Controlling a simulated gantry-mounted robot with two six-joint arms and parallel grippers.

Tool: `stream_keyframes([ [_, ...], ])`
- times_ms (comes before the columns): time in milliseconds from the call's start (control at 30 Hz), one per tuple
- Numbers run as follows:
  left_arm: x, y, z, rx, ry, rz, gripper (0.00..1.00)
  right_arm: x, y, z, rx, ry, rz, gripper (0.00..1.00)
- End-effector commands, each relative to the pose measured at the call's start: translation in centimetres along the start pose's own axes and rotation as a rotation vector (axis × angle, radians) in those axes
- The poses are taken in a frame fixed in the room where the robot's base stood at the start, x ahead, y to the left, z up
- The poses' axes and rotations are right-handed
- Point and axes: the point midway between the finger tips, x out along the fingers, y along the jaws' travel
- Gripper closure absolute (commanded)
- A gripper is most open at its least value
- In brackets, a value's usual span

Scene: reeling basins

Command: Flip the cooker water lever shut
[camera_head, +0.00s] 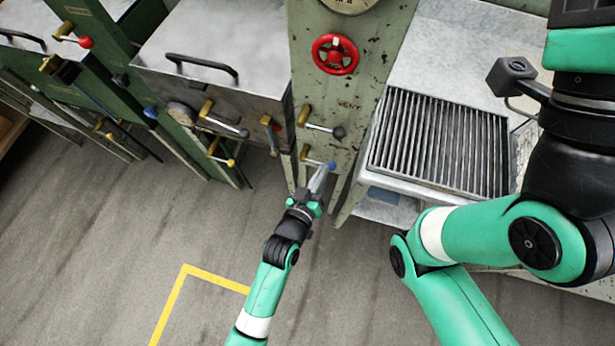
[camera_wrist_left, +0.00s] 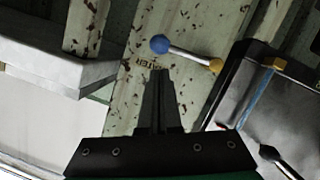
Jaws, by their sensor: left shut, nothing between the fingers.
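The water lever (camera_head: 318,161) is on the chipped, pale green column, with a brass pivot on its left and a blue ball knob at its right end. It lies mostly sideways, dipping slightly to the right. In the left wrist view the lever (camera_wrist_left: 188,53) shows its blue knob just beyond my fingertips, above partly hidden lettering. My left gripper (camera_head: 322,172) is shut and empty, close below the knob; it also shows in the left wrist view (camera_wrist_left: 160,74). I cannot tell whether it touches the knob. My right arm is at the right; its gripper is out of view.
A black-knobbed lever (camera_head: 321,127) sits above the water lever, and a red handwheel (camera_head: 335,54) higher up. A steel-lidded basin (camera_head: 215,50) with more levers stands left. A slatted grate (camera_head: 440,140) lies right. The floor in front is clear, with yellow marking (camera_head: 215,278).

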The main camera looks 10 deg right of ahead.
Motion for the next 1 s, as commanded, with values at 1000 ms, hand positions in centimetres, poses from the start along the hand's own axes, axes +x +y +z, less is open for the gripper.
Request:
stream_keyframes([
  [1000, -10.8, 0.3, -1.0, 0.0, 0.0, -0.001, 1.0, 3.6, 0.0, -3.4, 0.0, 0.0, 0.0, 0.5],
])
